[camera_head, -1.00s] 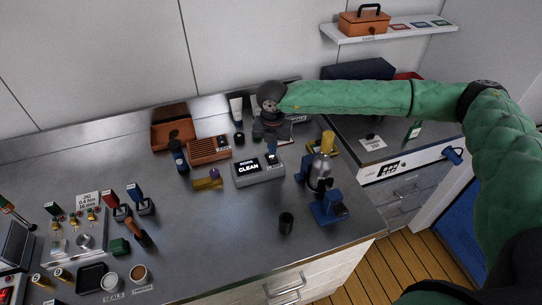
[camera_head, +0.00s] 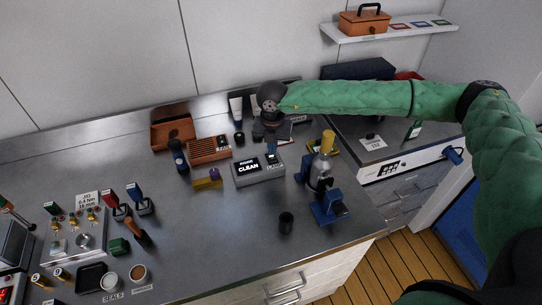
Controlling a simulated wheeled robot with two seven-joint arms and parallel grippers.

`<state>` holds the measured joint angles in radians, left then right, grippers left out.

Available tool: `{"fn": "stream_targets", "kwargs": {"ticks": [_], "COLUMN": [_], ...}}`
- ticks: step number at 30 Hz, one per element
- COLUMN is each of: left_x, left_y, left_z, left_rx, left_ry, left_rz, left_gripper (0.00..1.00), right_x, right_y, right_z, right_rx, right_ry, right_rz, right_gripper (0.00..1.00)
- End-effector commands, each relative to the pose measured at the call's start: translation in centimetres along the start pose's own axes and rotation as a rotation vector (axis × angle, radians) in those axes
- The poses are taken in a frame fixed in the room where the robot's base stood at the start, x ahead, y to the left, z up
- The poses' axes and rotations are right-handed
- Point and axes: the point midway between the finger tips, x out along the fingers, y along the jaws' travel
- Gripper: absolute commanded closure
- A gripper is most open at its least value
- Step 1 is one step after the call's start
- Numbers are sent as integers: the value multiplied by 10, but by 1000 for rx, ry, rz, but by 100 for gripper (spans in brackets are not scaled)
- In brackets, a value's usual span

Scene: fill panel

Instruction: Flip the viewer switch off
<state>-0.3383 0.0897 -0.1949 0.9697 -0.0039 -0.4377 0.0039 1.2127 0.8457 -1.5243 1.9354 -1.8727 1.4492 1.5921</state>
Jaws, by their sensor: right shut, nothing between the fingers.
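A grey box (camera_head: 258,174) with a black display reading "CLEAN" stands on the steel bench, with a lever or switch area at its right end beneath my gripper. I cannot tell for certain that this is the viewer. My right gripper (camera_head: 271,147) points down from the dark wrist, shut and empty, right at the back right of the box. Its tips are small and dark, and I cannot tell whether they touch the switch. The switch itself is largely hidden. My left gripper is out of view.
A blue microscope-like stand (camera_head: 329,208) with a yellow top is right of the box. A dark cup (camera_head: 286,222) stands in front.

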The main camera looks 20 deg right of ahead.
Motion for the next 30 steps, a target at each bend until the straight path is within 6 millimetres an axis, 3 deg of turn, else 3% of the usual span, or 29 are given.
{"fn": "stream_targets", "kwargs": {"ticks": [30], "left_x": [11], "left_y": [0], "left_z": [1], "left_rx": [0], "left_ry": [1], "left_rz": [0], "left_gripper": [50], "right_x": [13], "right_y": [0], "right_z": [0], "right_rx": [0], "right_ry": [0], "right_rz": [0], "right_gripper": [100]}}
